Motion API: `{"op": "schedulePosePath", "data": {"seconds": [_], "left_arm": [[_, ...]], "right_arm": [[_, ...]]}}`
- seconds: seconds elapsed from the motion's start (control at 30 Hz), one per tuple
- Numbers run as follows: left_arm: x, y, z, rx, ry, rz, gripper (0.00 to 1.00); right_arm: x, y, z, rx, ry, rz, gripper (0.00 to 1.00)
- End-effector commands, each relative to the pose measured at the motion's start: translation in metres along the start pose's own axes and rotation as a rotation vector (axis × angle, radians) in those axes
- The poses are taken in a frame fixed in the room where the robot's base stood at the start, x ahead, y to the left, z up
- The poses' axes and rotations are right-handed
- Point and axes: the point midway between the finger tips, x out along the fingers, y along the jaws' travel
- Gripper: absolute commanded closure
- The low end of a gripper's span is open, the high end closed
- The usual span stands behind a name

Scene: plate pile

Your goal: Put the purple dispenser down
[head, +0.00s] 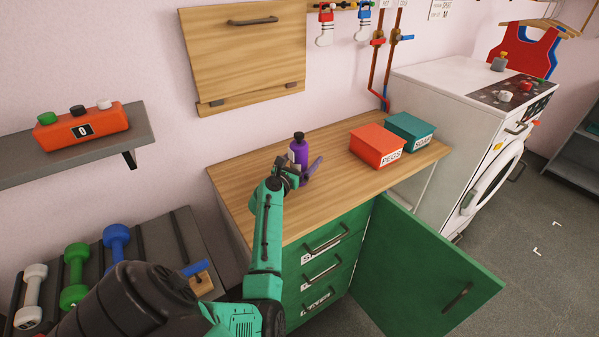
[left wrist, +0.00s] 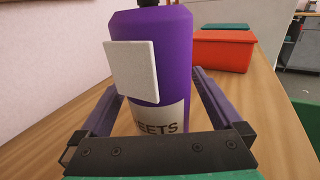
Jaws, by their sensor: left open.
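The purple dispenser (head: 298,149) stands upright on the wooden counter (head: 240,183) near its back edge, with a dark cap on top. In the left wrist view the dispenser (left wrist: 172,60) shows a blank white square and a lower label ending in "EETS". My left gripper (head: 297,171) is at the dispenser, reaching over the counter from the front. Its two purple fingers (left wrist: 158,95) are open, one on each side of the dispenser. The lower part of the dispenser is hidden behind the gripper. My right gripper is not in view.
A red box (head: 376,145) labelled "PEGS" and a teal box (head: 410,131) stand to the right on the counter. A green cabinet door (head: 425,270) hangs open below. A wooden wall cabinet (head: 245,50) is above. The counter's left part is clear.

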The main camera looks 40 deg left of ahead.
Motion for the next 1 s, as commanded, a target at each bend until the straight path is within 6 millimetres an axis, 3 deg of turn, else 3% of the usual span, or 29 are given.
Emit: {"op": "schedulePosePath", "data": {"seconds": [0.13, 0.17, 0.4, 0.77, 0.87, 1.0], "left_arm": [[0.0, 0.0, 0.001, 0.0, 0.0, 0.0, 0.0], [0.0, 0.0, 0.001, 0.0, 0.0, 0.0, 0.08], [-0.001, 0.0, 0.001, 0.0, 0.0, -0.001, 0.99], [0.0, 0.0, 0.007, 0.001, -0.002, -0.001, 1.0], [0.0, 0.0, 0.019, 0.001, -0.004, -0.001, 1.0], [0.0, -0.001, 0.053, 0.001, -0.008, -0.001, 1.0]], "right_arm": [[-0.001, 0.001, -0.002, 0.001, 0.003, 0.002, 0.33], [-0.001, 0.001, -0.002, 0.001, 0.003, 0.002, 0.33], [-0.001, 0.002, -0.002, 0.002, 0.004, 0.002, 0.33], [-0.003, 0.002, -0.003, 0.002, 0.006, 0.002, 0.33], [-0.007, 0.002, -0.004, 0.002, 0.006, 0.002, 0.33], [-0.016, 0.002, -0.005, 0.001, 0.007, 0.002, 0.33]]}}
